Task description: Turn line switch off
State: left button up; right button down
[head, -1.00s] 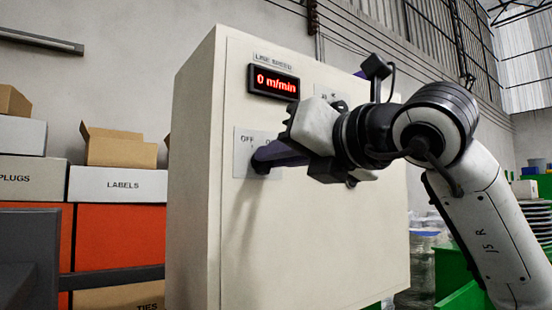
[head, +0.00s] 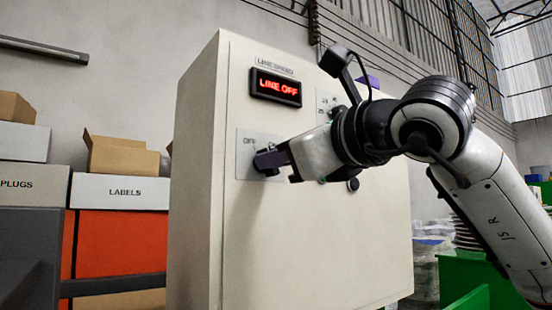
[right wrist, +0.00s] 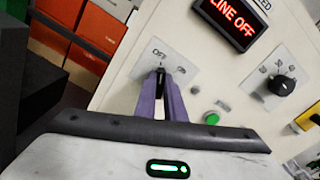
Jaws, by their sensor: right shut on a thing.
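The line switch sits on a light plate on the cabinet front; the plate (head: 244,167) carries an OFF label. In the right wrist view its dark knob (right wrist: 160,76) is between my purple fingertips and mostly hidden by them. My right gripper (head: 268,161) reaches it from the right and is shut on the knob; it also shows in the right wrist view (right wrist: 160,82). The red display (head: 275,87) above reads LINE OFF. My left gripper is not in view.
The pale cabinet (head: 198,190) stands upright. A dial (right wrist: 284,84), a green button (right wrist: 211,118) and a yellow plate (right wrist: 309,116) lie right of the switch. Boxes, one marked LABELS (head: 121,189), are stacked at left. Green bins (head: 470,275) stand at right.

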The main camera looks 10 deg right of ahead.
jog(key=shift+n, duration=0.4)
jog(key=c, duration=1.8)
grip_release()
jog(key=shift+c, duration=0.2)
jog(key=shift+s, duration=0.15)
jog(key=b+v, duration=0.2)
jog(key=v, duration=0.8)
